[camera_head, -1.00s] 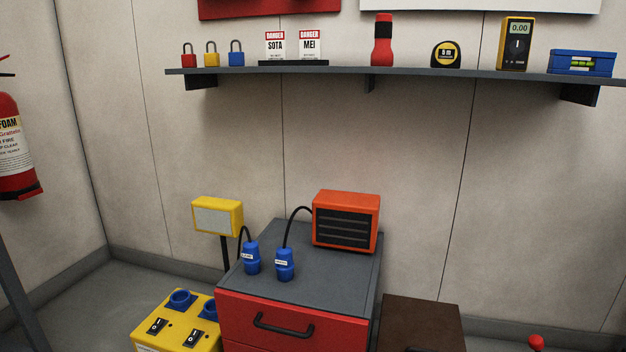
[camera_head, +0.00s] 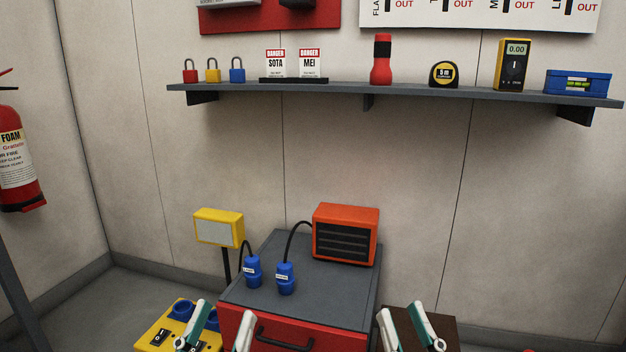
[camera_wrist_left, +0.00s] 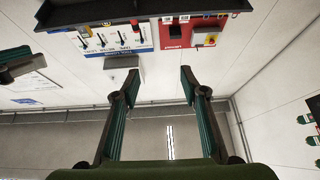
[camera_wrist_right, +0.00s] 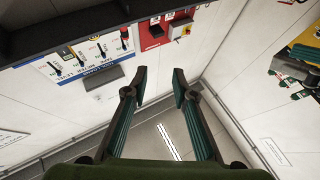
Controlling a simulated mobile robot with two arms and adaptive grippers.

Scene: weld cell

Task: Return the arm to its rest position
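My left gripper (camera_head: 224,312) is at the bottom of the head view, in front of the yellow socket box and the red cabinet. Its two fingers stand apart with nothing between them; the left wrist view also shows this gap (camera_wrist_left: 159,74). My right gripper (camera_head: 401,312) is at the bottom right of the head view, in front of the brown box. Its fingers are also apart and empty, as the right wrist view shows (camera_wrist_right: 159,74). Both arms are otherwise below the picture.
A red cabinet (camera_head: 318,334) carries an orange heater (camera_head: 346,234) and two blue plugs (camera_head: 285,279). A yellow socket box (camera_head: 153,337) and a brown box (camera_head: 443,325) flank it. A wall shelf (camera_head: 400,94) with small items hangs above. The wall between is clear.

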